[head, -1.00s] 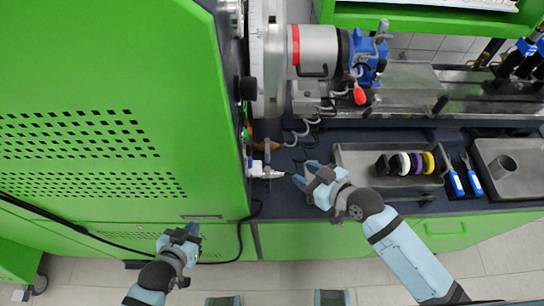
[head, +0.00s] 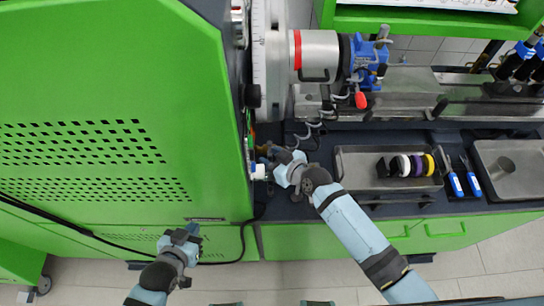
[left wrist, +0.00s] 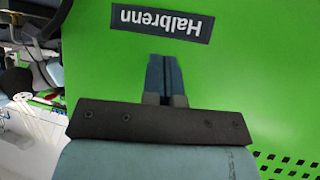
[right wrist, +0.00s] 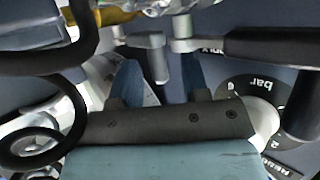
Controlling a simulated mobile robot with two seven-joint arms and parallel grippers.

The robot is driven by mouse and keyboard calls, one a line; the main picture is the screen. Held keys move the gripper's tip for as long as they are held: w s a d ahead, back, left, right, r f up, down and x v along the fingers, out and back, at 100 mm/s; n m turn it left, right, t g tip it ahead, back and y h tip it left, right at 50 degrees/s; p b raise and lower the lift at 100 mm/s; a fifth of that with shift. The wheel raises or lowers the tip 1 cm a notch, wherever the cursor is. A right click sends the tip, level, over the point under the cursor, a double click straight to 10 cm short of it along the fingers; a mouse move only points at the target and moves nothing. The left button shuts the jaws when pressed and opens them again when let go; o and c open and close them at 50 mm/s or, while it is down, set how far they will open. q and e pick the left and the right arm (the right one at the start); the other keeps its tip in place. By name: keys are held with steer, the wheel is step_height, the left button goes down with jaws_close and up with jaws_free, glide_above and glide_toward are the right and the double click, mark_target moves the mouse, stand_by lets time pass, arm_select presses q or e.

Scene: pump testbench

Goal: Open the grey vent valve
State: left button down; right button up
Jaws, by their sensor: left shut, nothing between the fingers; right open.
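My right gripper (head: 270,156) is at the side of the green cabinet, among small fittings above the dark worktop. In the right wrist view its blue fingers (right wrist: 160,82) are apart. A short grey lever with a round grey head (right wrist: 147,40), which looks like the grey vent valve, reaches down between them; whether they touch it I cannot tell. In the head view my gripper hides most of this area. My left gripper (head: 188,236) is shut and empty in front of the green cabinet; its fingers also show closed in the left wrist view (left wrist: 163,78).
Beside the grey lever, a second grey fitting carries a black handle (right wrist: 270,46). A black hose (right wrist: 75,105) loops at the left, and a dial marked "bar" (right wrist: 262,85) lies behind. The green cabinet (head: 100,60) bounds the left; a metal tray (head: 385,186) with coloured rings is right.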

jaws_close()
